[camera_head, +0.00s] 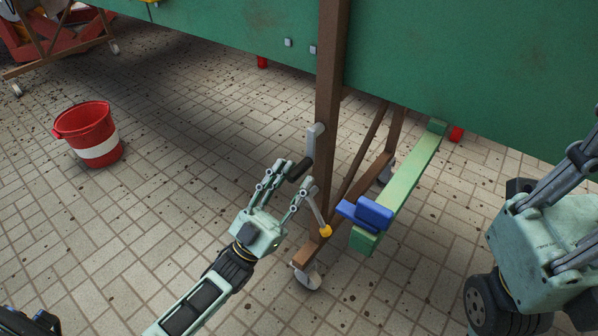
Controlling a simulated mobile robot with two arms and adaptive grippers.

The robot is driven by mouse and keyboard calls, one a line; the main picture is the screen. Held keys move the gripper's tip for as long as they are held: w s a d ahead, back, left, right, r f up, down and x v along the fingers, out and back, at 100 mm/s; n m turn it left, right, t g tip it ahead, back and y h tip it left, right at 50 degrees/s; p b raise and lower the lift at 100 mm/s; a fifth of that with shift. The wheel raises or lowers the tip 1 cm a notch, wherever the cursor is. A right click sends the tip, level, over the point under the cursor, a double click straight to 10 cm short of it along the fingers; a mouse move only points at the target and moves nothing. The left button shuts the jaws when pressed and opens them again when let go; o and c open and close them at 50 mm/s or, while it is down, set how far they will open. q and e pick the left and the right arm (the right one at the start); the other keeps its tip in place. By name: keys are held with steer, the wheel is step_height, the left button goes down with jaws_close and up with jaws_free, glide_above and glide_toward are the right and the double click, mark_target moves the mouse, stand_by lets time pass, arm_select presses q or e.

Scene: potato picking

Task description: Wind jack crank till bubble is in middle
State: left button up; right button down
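The jack crank has a grey arm (314,141) on the brown leg and a black handle (299,169) pointing down and left. My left gripper (297,174) is open, its two fingers spread with the handle between or just beyond their tips; I cannot tell if they touch it. A light green beam (412,178), perhaps the level, slopes beside the leg with a blue block (365,212) across its near end. I cannot make out a bubble. My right gripper shows only partly at the right edge, with its fingertips cut off.
The brown leg (329,100) stands on a caster (308,277) beneath a large green panel (470,65). A red bucket (90,130) stands on the tiles at left. The floor between is clear.

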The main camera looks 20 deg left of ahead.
arm_select(q)
steer(key=shift+x, duration=1.15)
jaws_close()
